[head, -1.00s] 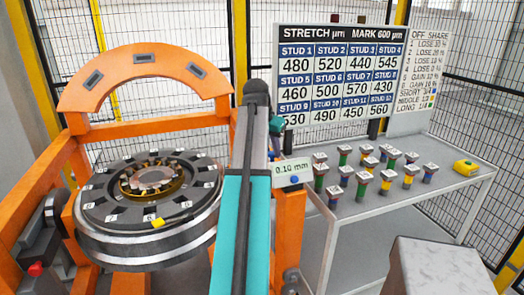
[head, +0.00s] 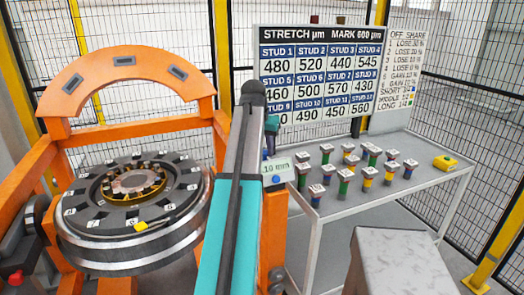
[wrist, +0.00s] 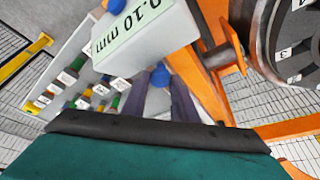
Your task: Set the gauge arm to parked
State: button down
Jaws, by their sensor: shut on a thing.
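The gauge (head: 277,168) is a pale box reading 0.10 mm at the top of an orange post, right of my arm in the head view. It also shows large in the wrist view (wrist: 145,38). A blue button sits on its face (head: 276,180). My gripper (wrist: 161,82) is shut on a small blue knob (wrist: 160,74) beside the gauge box. In the head view my gripper (head: 268,148) is just above the box, its fingertips hard to make out. How the knob joins the gauge arm is hidden.
The round wheelset (head: 150,245) with a yellow block (head: 141,226) lies left under an orange arch (head: 125,62). A grey table (head: 400,205) at right holds several coloured studs and a yellow box (head: 445,162). A number board (head: 320,75) stands behind. Mesh fencing encloses the place.

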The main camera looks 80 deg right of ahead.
jog(key=shift+s+d, duration=0.15)
jog(key=shift+s, duration=0.25)
jog(key=c, duration=1.6)
grip_release()
jog(key=shift+o, duration=0.8)
jog(key=shift+s+d, duration=0.1)
jog(key=shift+s, duration=0.05)
jog(key=shift+w+a+r, duration=0.2)
jog(key=shift+r, duration=0.15)
jog(key=shift+w+a+r, duration=0.15)
jog(key=shift+r, duration=0.2)
jog(key=s+b+v, duration=0.1)
jog(key=b+v, duration=0.1)
jog(key=v, duration=1)
jog(key=shift+w+a, duration=0.2)
jog(key=shift+w, duration=0.2)
